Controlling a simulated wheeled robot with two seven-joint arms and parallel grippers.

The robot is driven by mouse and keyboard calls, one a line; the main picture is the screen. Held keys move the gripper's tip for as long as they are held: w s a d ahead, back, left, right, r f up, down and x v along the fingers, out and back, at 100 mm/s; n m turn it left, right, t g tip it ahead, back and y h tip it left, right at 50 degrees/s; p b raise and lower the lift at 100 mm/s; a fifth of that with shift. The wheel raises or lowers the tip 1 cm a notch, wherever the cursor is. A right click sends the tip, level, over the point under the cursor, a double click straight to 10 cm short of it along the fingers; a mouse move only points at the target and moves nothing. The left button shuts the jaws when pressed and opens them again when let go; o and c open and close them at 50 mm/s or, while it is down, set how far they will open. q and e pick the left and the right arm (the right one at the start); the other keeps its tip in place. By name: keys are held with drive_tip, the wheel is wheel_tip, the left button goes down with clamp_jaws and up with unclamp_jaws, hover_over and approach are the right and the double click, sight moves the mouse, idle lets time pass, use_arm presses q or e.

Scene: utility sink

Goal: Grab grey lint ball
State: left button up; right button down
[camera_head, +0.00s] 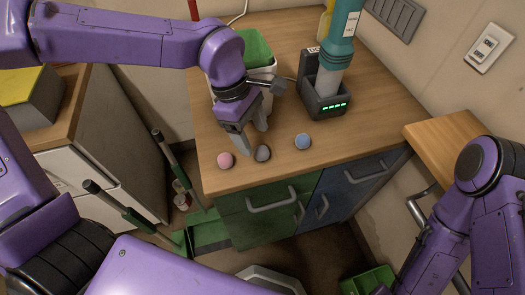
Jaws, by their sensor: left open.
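The grey lint ball (263,153) lies on the wooden counter (205,140) near its front edge. A pink ball (225,160) lies to its left and a blue ball (302,141) to its right. My left gripper (254,142) reaches down from above, open, with its fingertips just above and beside the grey ball. Nothing is between its fingers that I can make out. My right arm is at the right edge, and its gripper is not in view.
A bin with a green top (256,48) stands behind my left gripper. A teal and grey device in a charging dock (326,98) stands to the right. Green and blue cabinet drawers (267,205) are below the counter. A second wooden surface (445,140) is at right.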

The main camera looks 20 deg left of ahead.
sight(260, 149)
use_arm(q)
drive_tip(key=x, duration=0.4)
drive_tip(key=shift+s+d, duration=0.2)
drive_tip(key=shift+d, duration=0.1)
drive_tip(key=shift+w+f, duration=0.1)
drive_tip(key=shift+f, duration=0.15)
drive_tip(key=c, duration=1.1)
drive_tip(key=shift+r, duration=0.1)
drive_tip(key=shift+c, duration=0.3)
